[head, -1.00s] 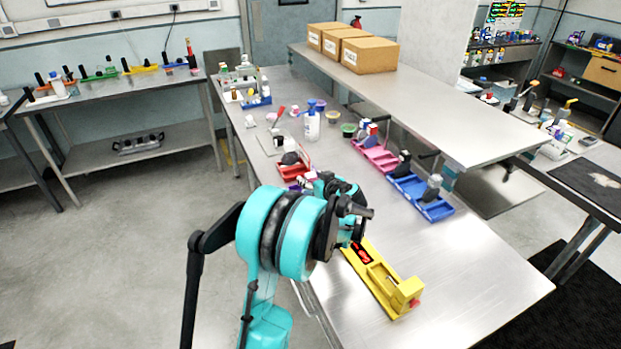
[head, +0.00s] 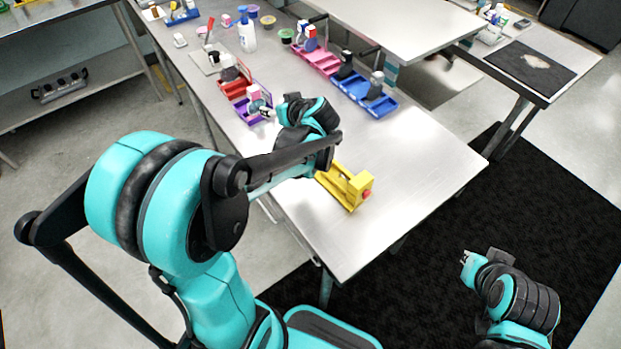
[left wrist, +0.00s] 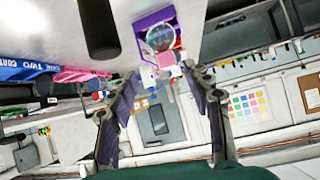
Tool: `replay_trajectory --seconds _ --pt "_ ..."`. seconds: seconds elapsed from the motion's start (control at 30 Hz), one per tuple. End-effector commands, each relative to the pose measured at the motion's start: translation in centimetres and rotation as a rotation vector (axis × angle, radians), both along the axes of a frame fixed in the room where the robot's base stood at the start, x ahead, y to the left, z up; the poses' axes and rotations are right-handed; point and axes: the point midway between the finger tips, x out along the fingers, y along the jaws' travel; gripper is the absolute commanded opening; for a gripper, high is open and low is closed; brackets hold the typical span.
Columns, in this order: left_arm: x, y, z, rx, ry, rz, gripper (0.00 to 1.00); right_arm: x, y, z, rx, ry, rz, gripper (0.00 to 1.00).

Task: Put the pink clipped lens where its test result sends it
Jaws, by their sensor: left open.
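The pink clipped lens is a round, clear disc with a pink clip (left wrist: 165,59). It shows in the left wrist view by the purple tray (left wrist: 139,38), just beyond my fingertips. In the head view the purple tray (head: 245,113) stands near the table's left edge. My left gripper (head: 270,113) is open and empty beside that tray, and its two fingers (left wrist: 161,77) stand apart in the left wrist view. The yellow tester (head: 345,186) with a red button sits near the table's front. My right gripper (head: 468,260) is off the table at lower right, its jaws too small to judge.
A red tray (head: 240,88) stands behind the purple one. A pink tray (head: 325,66) and blue trays (head: 378,107) line the right side, below a raised shelf (head: 400,30). A white bottle (head: 247,38) and small tubs stand farther back. The table's front right is clear.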

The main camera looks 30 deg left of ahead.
Motion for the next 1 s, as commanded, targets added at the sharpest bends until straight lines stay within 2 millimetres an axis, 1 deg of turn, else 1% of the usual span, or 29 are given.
replay_trajectory --seconds 0.03,0.17,0.3,0.4,0.5,0.6,0.7,1.0 --pt "-1.9 -1.7 0.3 -0.036 0.049 -0.063 0.5 0.0 0.0 0.0 0.0 0.0 0.0 0.0" --pt "-6.2 -6.3 0.2 -0.123 0.169 -0.257 0.5 0.0 0.0 0.0 0.0 0.0 0.0 0.0" --pt "-11.0 -11.6 -0.5 -0.197 0.256 -0.486 0.5 0.0 0.0 0.0 0.0 0.0 0.0 0.0" --pt "-14.1 -15.0 -1.1 -0.234 0.29 -0.645 0.5 0.0 0.0 0.0 0.0 0.0 0.0 0.0" --pt "-16.5 -17.8 -1.8 -0.256 0.304 -0.775 0.5 0.0 0.0 0.0 0.0 0.0 0.0 0.0" --pt "-18.0 -19.6 -2.2 -0.266 0.306 -0.865 0.5 0.0 0.0 0.0 0.0 0.0 0.0 0.0" --pt "-18.8 -20.6 -2.4 -0.27 0.305 -0.912 0.5 0.0 0.0 0.0 0.0 0.0 0.0 0.0" --pt "-19.0 -20.9 -2.5 -0.269 0.304 -0.927 0.5 0.0 0.0 0.0 0.0 0.0 0.0 0.0"
